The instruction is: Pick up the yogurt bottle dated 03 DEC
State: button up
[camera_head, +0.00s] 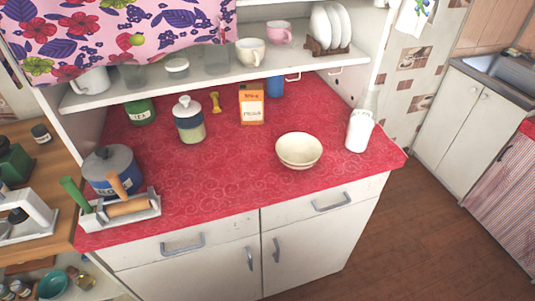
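A white bottle (359,131) stands upright near the right edge of the red counter (240,180). Its upper part looks greyish and clear. I cannot read any date on it, so I cannot tell whether it is the yogurt bottle dated 03 DEC. No other clear yogurt bottle shows. My gripper is not in view.
A cream bowl (299,151) sits left of the bottle. An orange carton (251,104), a lidded jar (188,121), a green tin (140,112) and a blue-grey canister (112,170) stand farther left. A shelf (220,78) overhangs the back. The counter's front middle is clear.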

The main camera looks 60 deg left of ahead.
aim_at(363, 116)
jog(key=u, duration=4.05)
jog(key=i, duration=1.15)
jog(key=z, duration=2.5)
